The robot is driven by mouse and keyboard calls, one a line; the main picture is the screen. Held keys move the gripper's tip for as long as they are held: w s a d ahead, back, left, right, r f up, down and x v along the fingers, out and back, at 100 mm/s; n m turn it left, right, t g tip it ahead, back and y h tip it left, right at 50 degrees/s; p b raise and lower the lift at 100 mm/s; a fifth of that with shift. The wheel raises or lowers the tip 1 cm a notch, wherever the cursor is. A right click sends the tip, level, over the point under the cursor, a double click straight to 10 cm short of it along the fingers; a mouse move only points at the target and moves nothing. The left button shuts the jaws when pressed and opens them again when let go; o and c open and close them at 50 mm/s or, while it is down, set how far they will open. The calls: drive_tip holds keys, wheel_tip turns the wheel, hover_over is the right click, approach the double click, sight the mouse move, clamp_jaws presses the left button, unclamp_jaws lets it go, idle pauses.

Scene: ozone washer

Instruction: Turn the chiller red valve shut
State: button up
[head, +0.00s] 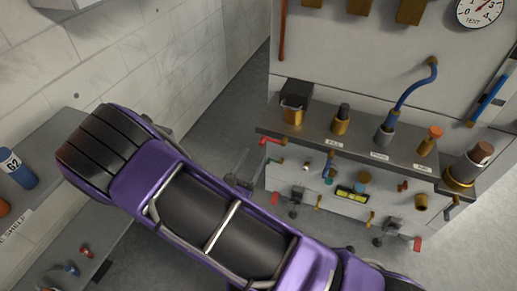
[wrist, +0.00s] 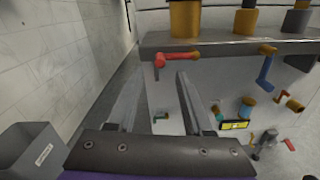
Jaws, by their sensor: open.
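A red valve handle (wrist: 178,57) is on the front of the panel, just under the counter edge, in the wrist view. A red handle also shows under the counter's left end in the head view (head: 271,141). I cannot read a label that marks it as the chiller valve. My gripper (wrist: 159,80) is open and empty, its two fingers pointing towards the red handle and apart from it, with the handle slightly right of the gap's middle. In the head view the fingers (head: 240,178) show partly behind my purple arm.
The grey counter (head: 345,150) carries several fittings and a blue hose (head: 411,88). Other handles, including a blue one (wrist: 265,66), and a yellow level (head: 352,194) are on the panel below. A grey bin (wrist: 36,150) stands at left. A side shelf (head: 42,140) holds a blue bottle (head: 17,169).

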sight(260, 145)
drive_tip(key=shift+x, duration=2.35)
clamp_jaws()
